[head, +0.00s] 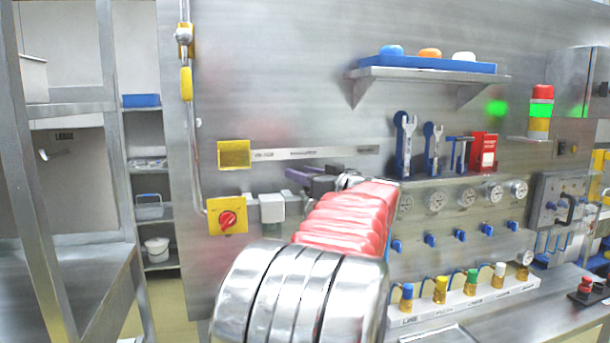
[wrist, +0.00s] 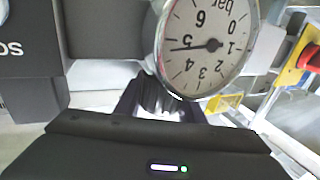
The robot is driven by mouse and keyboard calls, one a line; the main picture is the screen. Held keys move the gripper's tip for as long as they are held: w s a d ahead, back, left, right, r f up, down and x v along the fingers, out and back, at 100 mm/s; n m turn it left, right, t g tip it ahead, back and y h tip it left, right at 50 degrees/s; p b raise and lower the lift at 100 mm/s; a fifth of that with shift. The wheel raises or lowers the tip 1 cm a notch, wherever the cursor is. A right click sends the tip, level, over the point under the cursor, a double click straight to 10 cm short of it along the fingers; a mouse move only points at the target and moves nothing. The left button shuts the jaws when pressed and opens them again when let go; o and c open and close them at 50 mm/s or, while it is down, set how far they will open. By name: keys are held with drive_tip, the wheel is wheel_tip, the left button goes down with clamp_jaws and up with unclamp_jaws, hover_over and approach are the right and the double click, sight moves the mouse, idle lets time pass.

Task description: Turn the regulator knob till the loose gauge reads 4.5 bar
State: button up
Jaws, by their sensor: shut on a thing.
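The loose gauge (wrist: 205,50) has a white round dial marked in bar and shows large in the wrist view, turned in the picture. Its needle points left, between 4 and 5 and nearer to 5. My gripper (wrist: 158,112) is below it in the wrist view, shut on what looks like the dark ribbed regulator knob (wrist: 152,92), which is partly hidden by the fingers. In the head view my red and metal arm reaches to the wall panel and covers most of the gripper, the knob and the gauge.
A yellow plate with a red switch (head: 228,217) is on the panel left of my arm. Right of it are several small wall gauges (head: 436,200), blue valves (head: 430,240) and hanging wrenches (head: 405,145). A shelf (head: 430,73) is above. A bench runs along the lower right.

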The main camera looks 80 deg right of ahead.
drive_tip(key=shift+w+a+n+t+y, duration=0.2)
drive_tip(key=shift+n+t+y, duration=0.1)
drive_tip(key=shift+n+y, duration=0.15)
drive_tip(key=o, duration=1)
drive_tip(key=shift+o, duration=0.2)
drive_tip(key=shift+s+a, duration=0.15)
drive_tip(key=shift+s, duration=0.35)
drive_tip(key=v, duration=1.3)
drive_tip(key=shift+w, duration=0.1)
